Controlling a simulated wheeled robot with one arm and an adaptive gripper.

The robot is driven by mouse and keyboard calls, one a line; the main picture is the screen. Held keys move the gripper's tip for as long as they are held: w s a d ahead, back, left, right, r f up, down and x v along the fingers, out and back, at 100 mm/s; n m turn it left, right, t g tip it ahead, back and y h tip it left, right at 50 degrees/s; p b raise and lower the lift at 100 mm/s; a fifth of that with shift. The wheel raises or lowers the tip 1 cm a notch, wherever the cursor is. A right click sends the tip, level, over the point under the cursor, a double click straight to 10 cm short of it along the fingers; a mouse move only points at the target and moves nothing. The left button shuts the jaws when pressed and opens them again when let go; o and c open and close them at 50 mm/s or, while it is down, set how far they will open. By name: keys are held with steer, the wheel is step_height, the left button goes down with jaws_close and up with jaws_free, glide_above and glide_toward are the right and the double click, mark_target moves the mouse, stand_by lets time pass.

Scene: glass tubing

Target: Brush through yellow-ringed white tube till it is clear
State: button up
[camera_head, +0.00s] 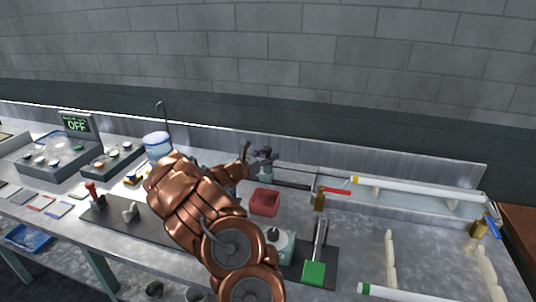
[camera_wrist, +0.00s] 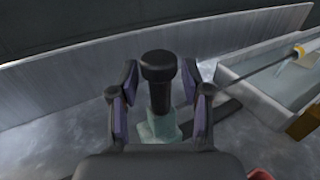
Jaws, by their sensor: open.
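The white tube (camera_head: 420,189) with a yellow ring lies lengthwise over the long metal trough at the back right in the head view. Its yellow-ringed end (camera_wrist: 298,51) shows at the right edge of the wrist view. A thin dark rod (camera_wrist: 260,68) runs from near the middle towards that end; whether it enters the tube I cannot tell. A black round-topped knob (camera_wrist: 157,80) stands upright on a pale green block (camera_wrist: 158,128). My gripper (camera_head: 264,155) is open, its fingers (camera_wrist: 158,92) on either side of the knob, with gaps visible.
A red bin (camera_head: 265,203) sits before my gripper. A green-ringed white tube (camera_head: 400,294) lies at the front. A control box reading OFF (camera_head: 77,126) stands left.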

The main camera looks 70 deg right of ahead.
steer(key=c, duration=0.8)
jaws_close()
steer(key=shift+r, duration=0.1)
